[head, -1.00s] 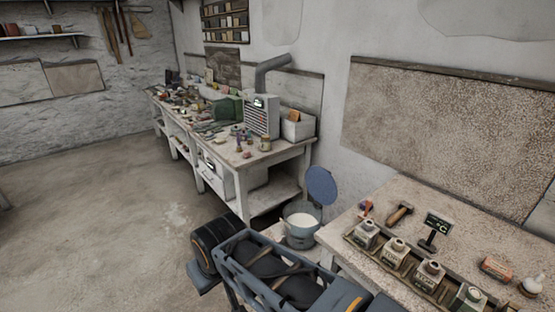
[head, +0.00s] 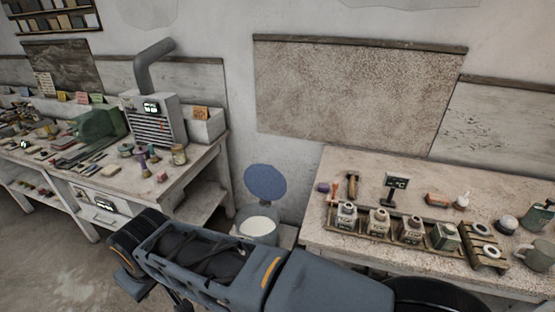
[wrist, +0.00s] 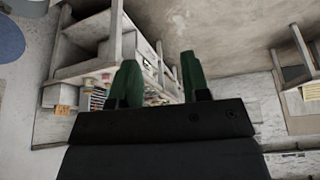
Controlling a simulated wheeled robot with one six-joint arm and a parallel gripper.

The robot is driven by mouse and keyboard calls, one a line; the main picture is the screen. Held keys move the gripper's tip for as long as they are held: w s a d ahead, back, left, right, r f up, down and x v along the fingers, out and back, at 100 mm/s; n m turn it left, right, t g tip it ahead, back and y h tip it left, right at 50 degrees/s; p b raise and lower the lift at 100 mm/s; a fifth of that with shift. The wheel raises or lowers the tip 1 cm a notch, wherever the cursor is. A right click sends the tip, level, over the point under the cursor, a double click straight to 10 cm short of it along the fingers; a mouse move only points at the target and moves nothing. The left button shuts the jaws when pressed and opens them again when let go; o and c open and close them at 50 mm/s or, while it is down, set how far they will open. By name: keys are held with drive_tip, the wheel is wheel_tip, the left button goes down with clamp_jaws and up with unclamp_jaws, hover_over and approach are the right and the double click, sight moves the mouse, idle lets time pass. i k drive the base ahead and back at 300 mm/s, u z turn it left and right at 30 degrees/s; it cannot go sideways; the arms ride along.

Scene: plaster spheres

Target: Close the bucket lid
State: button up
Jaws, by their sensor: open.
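The bucket (head: 257,224) stands between the two benches, with pale white contents showing inside. Its round blue lid (head: 265,183) stands raised and open at the back of the rim, near the wall. Part of the blue lid also shows at the upper left edge of the wrist view (wrist: 10,38). My gripper shows in the wrist view (wrist: 158,82) with its two green fingers apart and nothing between them. In the head view my arm lies in front of the bucket, and the gripper's fingertips cannot be made out there.
The right bench (head: 330,252) holds a tray of several jars, a hammer, a small sign and a mug (head: 532,257). The left bench (head: 200,165) carries a grey heater-like box (head: 155,120) with a pipe and many small items. Open floor (head: 30,225) lies at lower left.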

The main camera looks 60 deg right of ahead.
sight(264, 182)
drive_tip(key=z, duration=1)
drive_tip(key=i, duration=0.9)
drive_tip(key=z, duration=0.95)
